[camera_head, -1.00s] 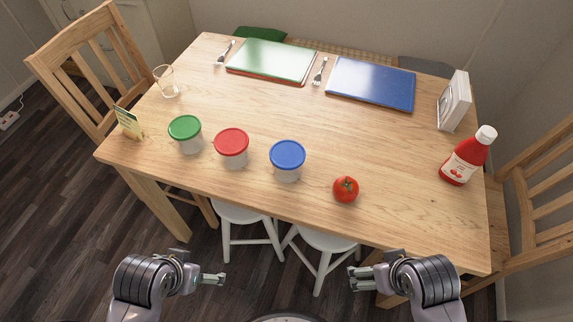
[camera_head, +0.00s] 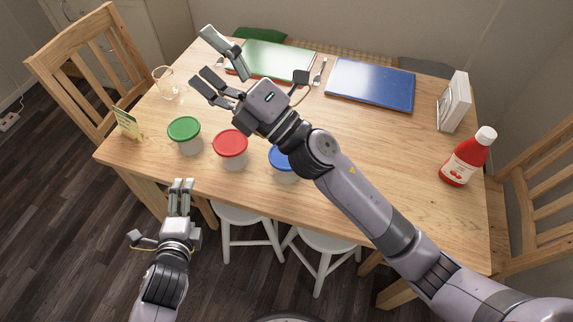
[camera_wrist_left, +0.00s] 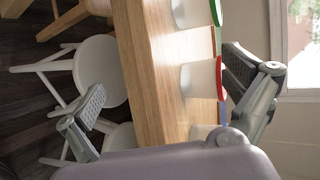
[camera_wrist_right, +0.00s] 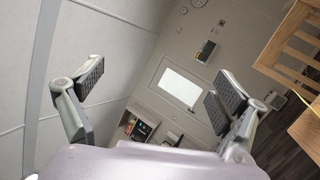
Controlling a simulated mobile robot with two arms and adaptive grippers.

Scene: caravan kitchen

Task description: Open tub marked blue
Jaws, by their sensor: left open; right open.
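The blue-lidded tub (camera_head: 285,177) stands upright on the table with its lid on, partly hidden behind my right arm in the head view. A strip of blue lid (camera_wrist_left: 222,112) shows at the row's lower end in the left wrist view. A red-lidded tub (camera_head: 230,143) and a green-lidded tub (camera_head: 184,129) stand to its left, both closed. My right gripper (camera_head: 204,56) is open and empty, raised above the table, past the tubs. My left gripper (camera_head: 181,184) is open and empty at the table's near edge, in front of the green and red tubs.
A glass (camera_head: 166,83) and a small card (camera_head: 128,123) stand at the table's left. Two boards, the blue one (camera_head: 370,84) at right, lie at the back with forks. A ketchup bottle (camera_head: 465,160) and white holder (camera_head: 453,103) stand right. Stools (camera_head: 250,225) are underneath.

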